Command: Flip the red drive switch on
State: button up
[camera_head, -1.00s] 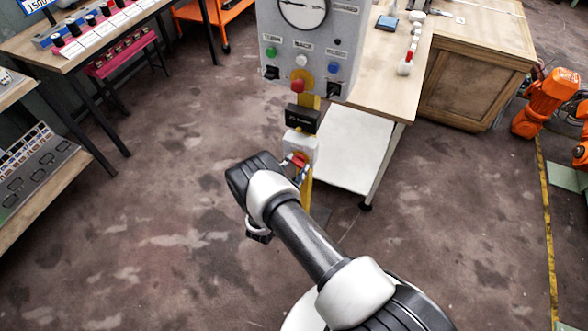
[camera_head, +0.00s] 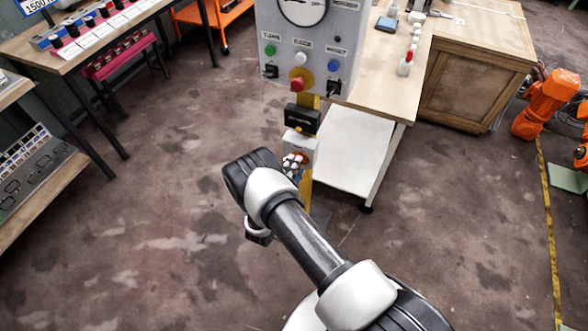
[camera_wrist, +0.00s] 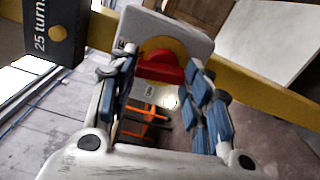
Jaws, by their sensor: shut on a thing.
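The red drive switch (camera_wrist: 158,70) sits on a yellow round plate on a white box (camera_wrist: 165,28). In the wrist view, the fingers of my gripper (camera_wrist: 160,76) reach up on both sides of the switch and are shut on it. In the head view, the white box (camera_head: 300,142) is on the yellow post below the grey panel. My gripper (camera_head: 293,163) is at the front of this box there, and its fingers and wrist cover most of the switch.
A black label box (camera_head: 302,119) sits on the post just above the white box. The grey control panel (camera_head: 318,48) with buttons is higher up. A wooden workbench (camera_head: 378,85) stands to the right.

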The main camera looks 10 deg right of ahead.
jog(key=shift+m, duration=0.8)
jog(key=o, duration=1.1)
jog(key=shift+c, duration=0.2)
jog(key=v, duration=1.2)
jog(key=shift+r, duration=0.1)
